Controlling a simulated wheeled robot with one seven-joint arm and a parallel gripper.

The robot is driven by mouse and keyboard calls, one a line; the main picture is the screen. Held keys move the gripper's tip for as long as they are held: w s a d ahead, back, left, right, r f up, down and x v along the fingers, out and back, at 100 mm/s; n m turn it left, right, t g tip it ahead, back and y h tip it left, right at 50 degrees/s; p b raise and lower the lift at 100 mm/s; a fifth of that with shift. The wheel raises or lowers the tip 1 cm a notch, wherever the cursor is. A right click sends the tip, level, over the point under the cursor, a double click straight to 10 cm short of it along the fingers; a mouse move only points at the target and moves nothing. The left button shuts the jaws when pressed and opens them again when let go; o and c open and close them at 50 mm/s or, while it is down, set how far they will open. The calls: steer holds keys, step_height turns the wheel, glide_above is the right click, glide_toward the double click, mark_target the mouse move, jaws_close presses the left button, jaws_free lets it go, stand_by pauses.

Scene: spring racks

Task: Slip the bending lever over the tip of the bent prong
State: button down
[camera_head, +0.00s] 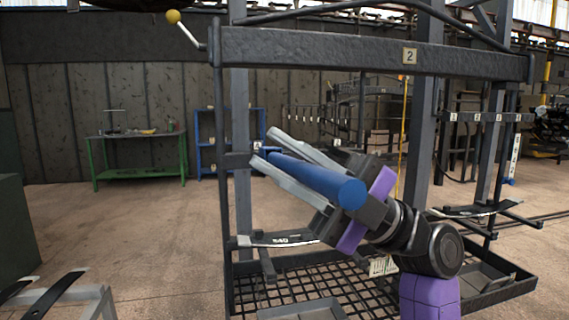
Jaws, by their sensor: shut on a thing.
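My gripper (264,146) is shut on the bending lever, a thick blue bar (315,176) with a round end facing me. The lever lies between the two long light-grey fingers and slants up and left, away from me. A thin blue piece shows at its far end near the fingertips, in front of the rack's left post. I cannot tell whether the far end touches anything there. I cannot pick out the bent prong for sure; several short prongs stick out of the rack (350,50), and my gripper may hide others.
A leaf spring marked 540 (280,240) lies low on the rack's left side, another (480,210) on the right. A yellow-knobbed handle (173,17) sticks out at top left. A mesh tray (245,292) is below.

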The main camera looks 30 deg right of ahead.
steer(key=shift+w+d+b, duration=0.15)
steer(key=shift+w+b, duration=0.3)
steer(key=shift+w, duration=0.05)
steer(key=c, duration=1.2)
jaws_free()
steer(key=shift+o, duration=0.2)
steer(key=shift+f, duration=0.1)
steer(key=b+v, duration=0.1)
steer(key=v, duration=0.6)
steer(key=shift+d+b, duration=0.3)
steer(key=shift+s+f, duration=0.1)
steer(key=shift+f, duration=0.05)
steer(key=shift+f, duration=0.1)
